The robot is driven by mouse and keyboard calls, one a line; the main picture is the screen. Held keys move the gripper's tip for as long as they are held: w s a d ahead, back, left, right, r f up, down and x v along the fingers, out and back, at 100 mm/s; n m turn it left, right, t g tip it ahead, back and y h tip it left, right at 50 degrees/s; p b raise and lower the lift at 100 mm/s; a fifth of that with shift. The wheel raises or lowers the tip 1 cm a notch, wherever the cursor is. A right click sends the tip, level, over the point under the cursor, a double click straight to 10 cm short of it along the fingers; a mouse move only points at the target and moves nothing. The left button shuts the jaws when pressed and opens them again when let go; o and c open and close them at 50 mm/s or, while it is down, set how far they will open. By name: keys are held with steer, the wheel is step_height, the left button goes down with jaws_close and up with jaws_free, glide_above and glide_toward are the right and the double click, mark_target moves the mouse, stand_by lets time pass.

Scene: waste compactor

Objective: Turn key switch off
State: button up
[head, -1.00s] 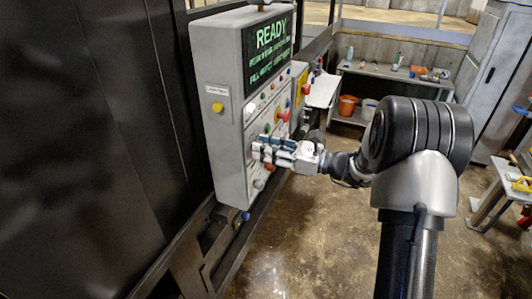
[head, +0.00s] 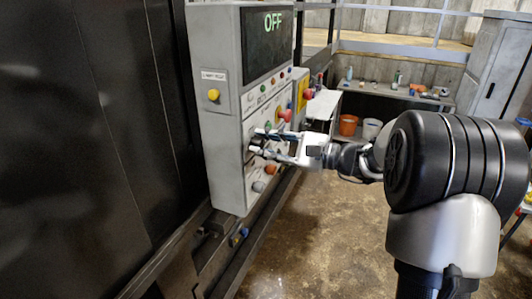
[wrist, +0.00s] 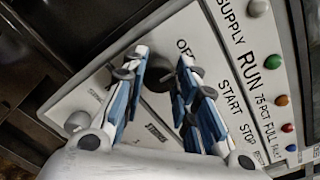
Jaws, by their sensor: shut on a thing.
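The grey control box (head: 222,120) stands at the centre left in the head view. Its screen (head: 266,50) reads "OFF" in green. My gripper (head: 259,143) reaches the box's front panel from the right. In the wrist view, a dark key switch (wrist: 157,77) sits between my two blue-and-grey fingers, next to the printed "OFF" and "START" labels. My gripper is shut on the key switch. The fingers hide part of it, and its exact angle cannot be told.
A yellow button (head: 213,95) is on the box's side. A bench (head: 390,92) and an orange bucket (head: 348,125) stand behind. The floor to the right is open.

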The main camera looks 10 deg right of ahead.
steer(key=shift+n+b, duration=0.3)
steer(key=shift+n, duration=0.1)
steer(key=o, duration=1.1)
steer(key=shift+d, duration=0.1)
steer(key=v, duration=1.2)
